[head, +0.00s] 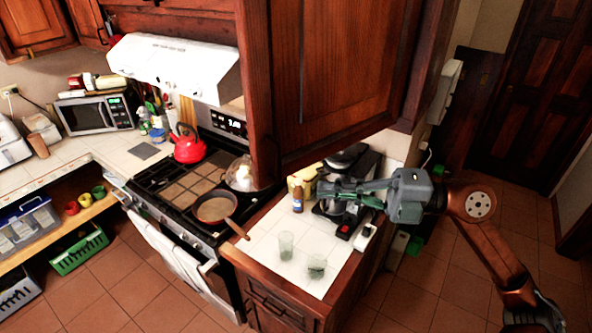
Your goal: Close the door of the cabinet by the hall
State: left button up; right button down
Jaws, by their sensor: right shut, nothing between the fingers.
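The wooden door (345,75) of the upper cabinet by the hall fills the upper middle of the head view. Its panelled face is toward me, and its left edge reaches over the stove side of the counter. It appears to stand out from the cabinet, but the cabinet's inside is hidden and I cannot tell how far it is open. My right gripper (326,190) comes in from the right, below the door's lower edge and over the counter. It is shut and empty, its fingers pointing left. I see no contact with the door. My left gripper is not in view.
Below is a tiled counter (263,243) with two glasses (286,246) and a coffee machine (347,165) close to my gripper. The stove holds a pan (214,208) and a red kettle (188,146).

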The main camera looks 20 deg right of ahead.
aim_at(274, 177)
jog(key=w+a+p, duration=0.1)
jog(key=w+a, duration=0.1)
jog(key=w+a+p, duration=0.2)
jog(key=a, duration=0.1)
jog(key=shift+w+r, duration=0.2)
jog(key=shift+w, duration=0.15)
jog(key=shift+w+a+f, duration=0.2)
jog(key=shift+w, duration=0.25)
jog(key=shift+w, duration=0.1)
